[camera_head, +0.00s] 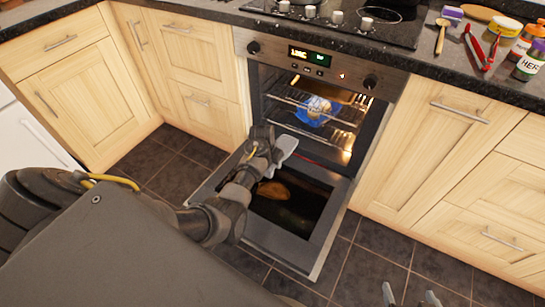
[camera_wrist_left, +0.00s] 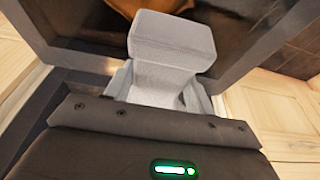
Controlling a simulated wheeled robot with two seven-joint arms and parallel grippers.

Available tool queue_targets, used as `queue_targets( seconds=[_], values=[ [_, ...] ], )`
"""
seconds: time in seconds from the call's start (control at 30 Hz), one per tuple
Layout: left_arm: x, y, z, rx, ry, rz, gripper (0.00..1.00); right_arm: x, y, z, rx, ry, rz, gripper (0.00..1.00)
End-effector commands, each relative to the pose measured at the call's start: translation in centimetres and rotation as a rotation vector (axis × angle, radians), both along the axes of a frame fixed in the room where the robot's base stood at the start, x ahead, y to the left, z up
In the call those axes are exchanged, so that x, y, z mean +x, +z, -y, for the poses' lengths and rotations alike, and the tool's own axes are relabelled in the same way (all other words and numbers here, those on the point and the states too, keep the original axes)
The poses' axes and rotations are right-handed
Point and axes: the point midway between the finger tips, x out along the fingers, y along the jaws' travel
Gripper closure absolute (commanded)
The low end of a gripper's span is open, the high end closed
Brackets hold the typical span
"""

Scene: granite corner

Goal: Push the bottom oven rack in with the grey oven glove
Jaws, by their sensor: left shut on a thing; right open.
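The oven (camera_head: 318,75) is open, its door (camera_head: 318,235) folded down. Wire racks show inside; the bottom rack (camera_head: 325,132) is low in the cavity, partly hidden. My left arm reaches over the door from the left. My left gripper (camera_head: 279,147) is shut on a light grey piece, which I take for the grey oven glove (camera_head: 286,145). The glove also fills the middle of the left wrist view (camera_wrist_left: 172,45) and hides the fingertips. It is near the cavity's left front; I cannot tell if it touches the rack. My right gripper (camera_head: 410,297) is open and empty at the bottom edge.
A blue item with food (camera_head: 316,110) sits on a rack inside. A brown shape (camera_head: 272,190) shows on the door glass; I cannot tell if it is a reflection. Wooden cabinets (camera_head: 440,130) flank the oven. The tiled floor at right is clear.

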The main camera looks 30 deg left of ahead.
Motion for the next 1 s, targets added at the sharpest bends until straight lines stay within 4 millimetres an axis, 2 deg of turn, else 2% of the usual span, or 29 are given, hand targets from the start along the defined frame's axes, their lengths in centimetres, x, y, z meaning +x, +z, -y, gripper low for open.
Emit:
queue_targets(
  seconds=[0.03, 0.2, 0.8, 1.0],
  values=[
    [-0.6, 0.9, 0.0, -0.001, 0.001, -0.001, 0.73, 0.0, 1.5, 0.0, 0.0, 0.0, 0.0, 0.2],
    [-2.2, 1.4, 0.1, -0.001, -0.001, -0.001, 0.73, 0.0, 3.7, 0.0, 0.0, 0.0, 0.0, 0.2],
    [-8.8, 3.0, 0.2, 0.0, 0.0, -0.001, 0.73, 0.0, 11.4, 0.0, 0.0, 0.0, 0.0, 0.2],
    [-10.5, 3.1, 0.2, 0.001, 0.0, 0.001, 0.73, 0.0, 12.8, 0.0, 0.0, 0.0, 0.0, 0.2]
  ],
)
